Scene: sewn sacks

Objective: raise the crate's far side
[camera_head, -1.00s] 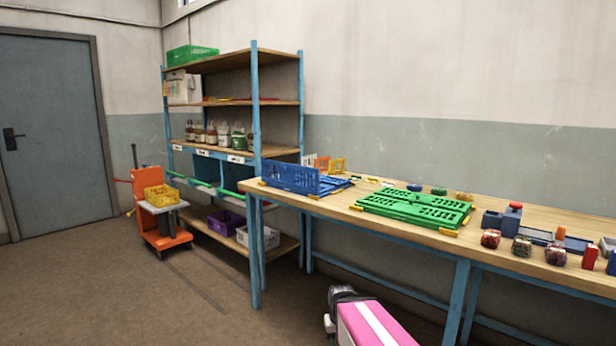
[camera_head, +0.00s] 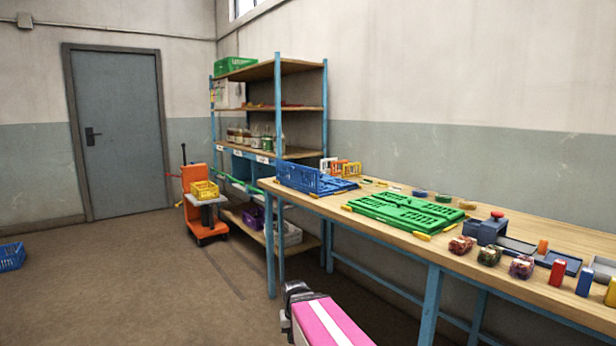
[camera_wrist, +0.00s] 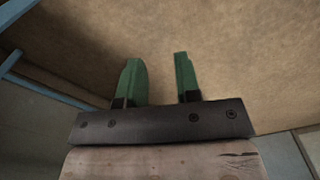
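A green folding crate (camera_head: 404,213) lies folded flat on the workbench, its panels down. A blue folding crate (camera_head: 299,177) is left of it on the bench; one blue slotted side stands up and other blue panels lie low beside it. The frames do not show which crate is meant. My gripper (camera_wrist: 157,60) has two green fingers spread apart with nothing between them, over bare brown floor in the wrist view. Its fingers do not show in the head view, where my pink arm is low, in front of the bench. No crate is in the wrist view.
The wooden workbench (camera_head: 384,238) has blue legs; several jars, blocks and a blue device (camera_head: 487,231) fill its right part. Small orange and white racks (camera_head: 340,168) stand behind the blue crate. A shelf unit, an orange trolley (camera_head: 200,212) and a floor crate (camera_head: 11,257) are left. Open floor lies between.

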